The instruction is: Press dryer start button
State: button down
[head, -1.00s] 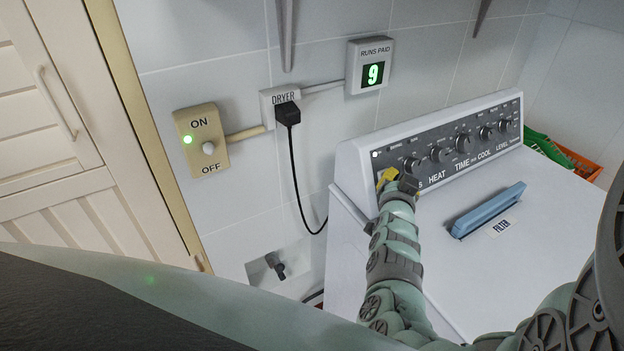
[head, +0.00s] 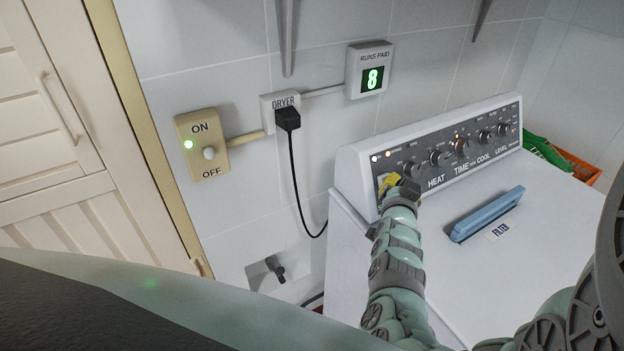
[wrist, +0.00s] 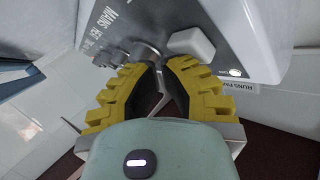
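The white dryer (head: 345,230) stands against the tiled wall, with a dark control panel (head: 475,140) of knobs and labels along its back. My gripper (head: 391,182), with yellow fingers, is at the panel's left end and covers part of it. In the wrist view, the fingertips (wrist: 161,66) come together and hold nothing. A pale square button (wrist: 190,44) shows just beyond the right fingertip; I cannot tell whether they touch. Several panel lamps are lit, including an amber one (head: 388,154). The runs-paid display (head: 372,78) reads 8.
The ON/OFF wall switch (head: 208,152) has a green lamp lit. The black dryer plug (head: 287,118) is in its socket, its cord hanging down. A blue filter handle (head: 487,213) stands up from the dryer top.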

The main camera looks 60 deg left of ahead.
jog(key=shift+s+d+r+p, duration=0.2)
jog(key=shift+d+r+p, duration=0.15)
jog(key=shift+d+p, duration=0.15)
jog(key=shift+s+d+r+p, duration=0.1)
jog(key=shift+d+r+p, duration=0.3)
jog(key=shift+d, duration=0.35)
jog(key=shift+d+r+p, duration=0.3)
jog(key=shift+d+p, duration=0.25)
jog(key=shift+d, duration=0.2)
jog(key=shift+s+d+r+p, duration=0.1)
jog(key=shift+d+r+p, duration=0.3)
jog(key=shift+d, duration=0.35)
jog(key=shift+w, duration=0.1)
jog(key=shift+d, duration=0.1)
